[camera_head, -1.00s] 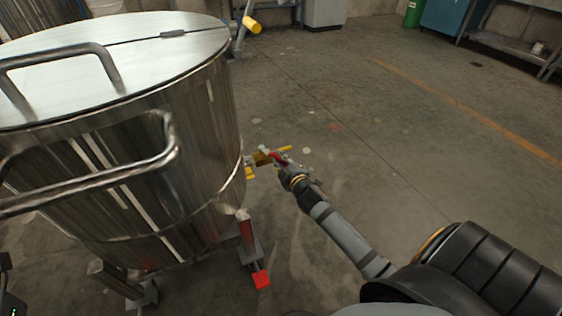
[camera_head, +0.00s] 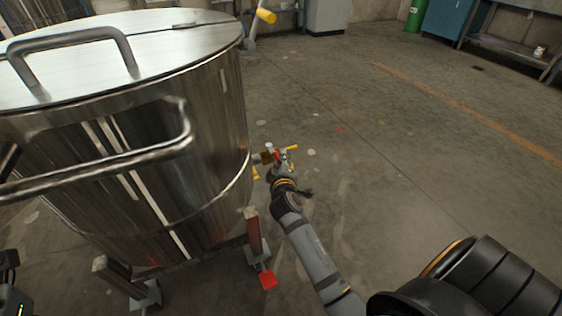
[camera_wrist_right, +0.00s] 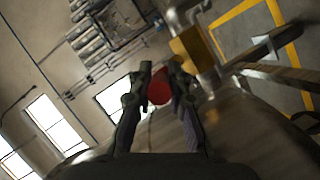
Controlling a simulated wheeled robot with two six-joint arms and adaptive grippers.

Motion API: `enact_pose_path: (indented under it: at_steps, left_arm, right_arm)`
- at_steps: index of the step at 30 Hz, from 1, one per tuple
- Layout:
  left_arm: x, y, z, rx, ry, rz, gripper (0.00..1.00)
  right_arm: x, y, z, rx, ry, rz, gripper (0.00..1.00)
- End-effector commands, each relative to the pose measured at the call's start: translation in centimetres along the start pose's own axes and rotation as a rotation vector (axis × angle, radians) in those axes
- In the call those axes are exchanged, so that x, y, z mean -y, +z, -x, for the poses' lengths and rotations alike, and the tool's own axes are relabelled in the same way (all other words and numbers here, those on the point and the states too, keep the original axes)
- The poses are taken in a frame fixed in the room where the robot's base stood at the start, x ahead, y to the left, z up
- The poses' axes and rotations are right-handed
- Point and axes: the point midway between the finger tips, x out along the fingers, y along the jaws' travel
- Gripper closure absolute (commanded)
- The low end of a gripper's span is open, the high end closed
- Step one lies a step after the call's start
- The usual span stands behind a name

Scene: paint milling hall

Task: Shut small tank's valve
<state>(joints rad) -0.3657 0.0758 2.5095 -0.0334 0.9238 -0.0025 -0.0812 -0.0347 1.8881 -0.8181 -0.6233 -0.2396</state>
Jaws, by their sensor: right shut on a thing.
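The small steel tank (camera_head: 150,150) with a lid and bar handles fills the left of the head view. Its brass valve (camera_head: 267,157) sticks out low on the right side and also shows in the right wrist view (camera_wrist_right: 190,48). The valve's red handle (camera_head: 280,156) is small in the head view. My right gripper (camera_head: 283,163) is at the valve, its arm reaching up from below. In the right wrist view its fingers (camera_wrist_right: 157,85) are shut on the red handle (camera_wrist_right: 158,88), of which only the end shows between them.
The tank stands on a frame with legs and a red foot pedal (camera_head: 268,280) below the valve. Yellow parts sit beside the valve. The concrete floor (camera_head: 400,150) to the right is clear. A blue cabinet (camera_head: 447,18) and a grey bench stand far back.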

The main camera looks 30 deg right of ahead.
Motion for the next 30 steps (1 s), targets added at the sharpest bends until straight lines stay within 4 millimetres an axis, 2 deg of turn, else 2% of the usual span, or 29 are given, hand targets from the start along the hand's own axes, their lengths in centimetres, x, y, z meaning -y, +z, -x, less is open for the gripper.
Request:
enact_pose_path:
  at_steps: [6, 7, 9, 19, 23, 30]
  left_arm:
    - [-0.1, 0.0, 0.0, 0.0, 0.003, 0.001, 0.6]
    - [-0.1, 0.0, 0.0, 0.0, 0.003, 0.001, 0.6]
    - [-0.1, 0.0, 0.0, 0.0, 0.004, 0.001, 0.6]
    - [-0.1, 0.1, 0.1, 0.007, 0.009, 0.004, 0.6]
    - [-0.1, 0.1, 0.1, 0.005, 0.007, 0.004, 0.6]
    - [-0.1, 0.0, 0.0, 0.003, 0.006, 0.003, 0.6]
  right_arm:
    - [0.0, 0.1, 0.0, 0.003, 0.0, 0.003, 1.0]
    - [0.0, 0.1, 0.0, 0.003, 0.0, 0.003, 0.82]
    - [0.0, 0.1, 0.0, 0.003, 0.0, 0.002, 0.73]
    - [-0.3, -0.1, 0.1, 0.0, 0.001, 0.0, 0.73]
    - [-2.1, -1.2, 0.5, -0.003, 0.004, -0.003, 0.73]
    - [-6.8, -4.2, 1.6, -0.007, 0.011, -0.003, 0.73]
